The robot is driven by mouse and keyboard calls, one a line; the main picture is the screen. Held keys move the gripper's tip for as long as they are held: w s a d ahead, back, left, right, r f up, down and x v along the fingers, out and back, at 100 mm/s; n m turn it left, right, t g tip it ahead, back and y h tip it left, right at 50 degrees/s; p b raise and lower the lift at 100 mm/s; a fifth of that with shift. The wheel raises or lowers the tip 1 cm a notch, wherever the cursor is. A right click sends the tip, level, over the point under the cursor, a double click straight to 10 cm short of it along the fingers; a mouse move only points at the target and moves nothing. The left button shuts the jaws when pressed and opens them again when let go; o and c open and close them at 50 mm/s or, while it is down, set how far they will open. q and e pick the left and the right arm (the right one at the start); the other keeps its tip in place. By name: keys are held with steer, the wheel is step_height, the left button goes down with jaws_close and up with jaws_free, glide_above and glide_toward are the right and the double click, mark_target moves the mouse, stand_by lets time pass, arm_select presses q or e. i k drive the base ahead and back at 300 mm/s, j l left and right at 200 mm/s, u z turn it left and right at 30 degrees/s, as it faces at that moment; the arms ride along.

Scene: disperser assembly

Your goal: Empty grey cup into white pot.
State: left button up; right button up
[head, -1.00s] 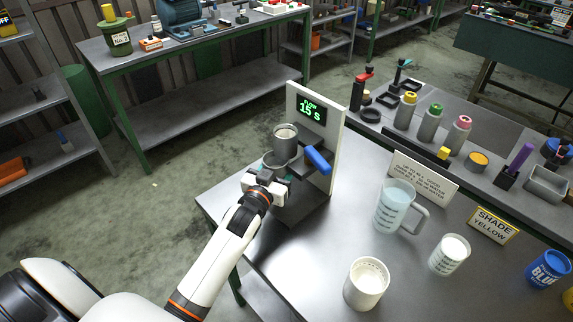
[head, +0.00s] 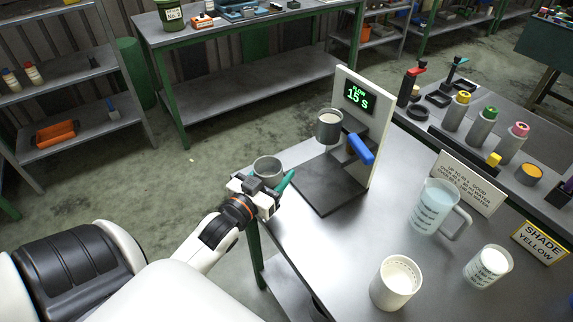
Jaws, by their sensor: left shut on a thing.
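A grey cup (head: 268,166) is held by my left gripper (head: 268,186), which is shut on it. The cup is about upright, off the left edge of the front table, with its contents hard to make out. The white pot (head: 390,290) stands upright at the front of the table, to the right of the gripper, with white material inside. A second, darker grey cup (head: 329,129) is mounted on the upright stand (head: 375,100) and holds pale material. My right gripper is not in view.
The stand has a dark base (head: 325,187), a blue lever (head: 361,149) and a display reading 15 S. A clear jug (head: 430,208) and a beaker of white material (head: 487,267) stand right of the pot. The table between stand and pot is clear.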

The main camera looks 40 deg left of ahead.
mark_target(399, 278)
steer(key=k+l, duration=0.1)
steer(key=l, duration=0.3)
steer(key=k+l, duration=0.1)
steer(key=l, duration=0.3)
steer(key=k+l, duration=0.1)
steer(key=l, duration=0.3)
